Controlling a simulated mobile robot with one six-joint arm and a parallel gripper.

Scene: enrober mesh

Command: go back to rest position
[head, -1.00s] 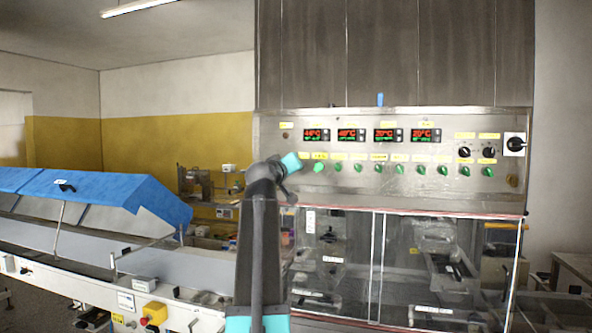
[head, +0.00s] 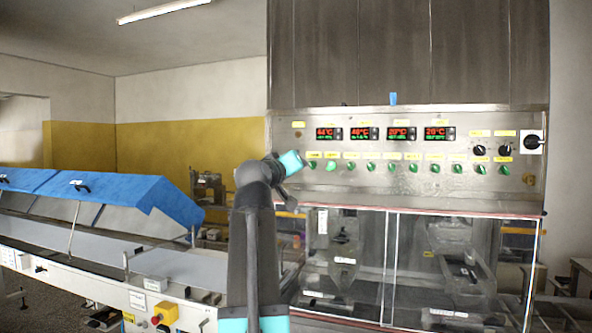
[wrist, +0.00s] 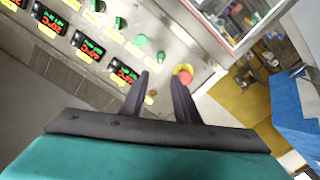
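My arm rises in front of the enrober machine in the head view, with its teal wrist end near the left side of the control panel (head: 440,150). In the wrist view my gripper (wrist: 160,82) shows two dark fingers standing apart with nothing between them. The fingers point toward the panel's end. A red emergency button on a yellow base (wrist: 184,74) shows just beyond the right finger, and a green knob (wrist: 141,41) is above the fingers. Whether the fingertips touch the panel cannot be told. In the head view the gripper's fingers are hidden behind the arm.
The panel carries red temperature displays (head: 365,133) and a row of green knobs (head: 413,167). A clear-walled enclosure (head: 440,265) stands below. A conveyor (head: 180,268) with a blue cover (head: 110,188) is at the left. Open floor shows at the lower left.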

